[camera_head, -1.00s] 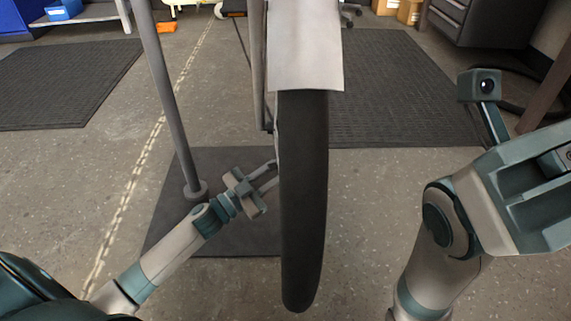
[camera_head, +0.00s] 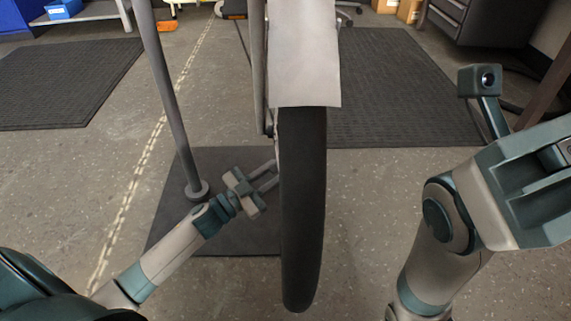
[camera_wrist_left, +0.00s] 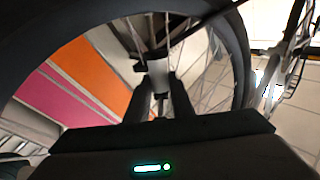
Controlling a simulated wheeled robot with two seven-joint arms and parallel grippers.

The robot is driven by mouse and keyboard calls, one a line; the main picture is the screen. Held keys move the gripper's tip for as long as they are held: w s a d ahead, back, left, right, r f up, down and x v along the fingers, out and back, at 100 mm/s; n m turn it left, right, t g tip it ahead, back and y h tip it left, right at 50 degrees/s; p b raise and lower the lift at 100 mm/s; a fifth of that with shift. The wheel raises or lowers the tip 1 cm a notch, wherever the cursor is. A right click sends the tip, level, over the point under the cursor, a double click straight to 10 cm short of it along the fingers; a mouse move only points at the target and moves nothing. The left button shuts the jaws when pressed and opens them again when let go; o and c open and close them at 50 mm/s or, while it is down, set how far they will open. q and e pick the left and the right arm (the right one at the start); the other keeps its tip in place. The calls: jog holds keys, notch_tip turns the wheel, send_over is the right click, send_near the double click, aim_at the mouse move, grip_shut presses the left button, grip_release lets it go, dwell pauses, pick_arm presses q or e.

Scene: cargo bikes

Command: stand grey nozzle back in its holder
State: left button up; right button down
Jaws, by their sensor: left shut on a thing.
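No grey nozzle or holder can be made out for certain in either view. My left gripper (camera_head: 275,172) reaches in from the left with its fingertips against the left side of an upright bike wheel (camera_head: 303,210). The tyre hides what lies beyond the tips. In the left wrist view, the two dark fingers of my left gripper (camera_wrist_left: 159,90) are shut on a pale grey piece (camera_wrist_left: 158,74) amid the spokes, near the wheel's middle. My right arm is at the right edge; its fingers are not in view.
A grey mudguard (camera_head: 305,60) covers the top of the wheel. A grey pole (camera_head: 172,105) stands left of it on a dark mat (camera_head: 230,235). Ribbed mats (camera_head: 65,85) lie farther back.

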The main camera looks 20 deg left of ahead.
pick_arm(q)
jog(key=shift+s+r, duration=0.1)
jog(key=shift+r, duration=0.15)
dwell(0.4)
jog(key=s+a+p, duration=0.3)
jog(key=s+a, duration=0.3)
jog(key=s, duration=0.4)
jog(key=shift+s+p, duration=0.15)
jog(key=shift+p, duration=0.2)
dwell(0.4)
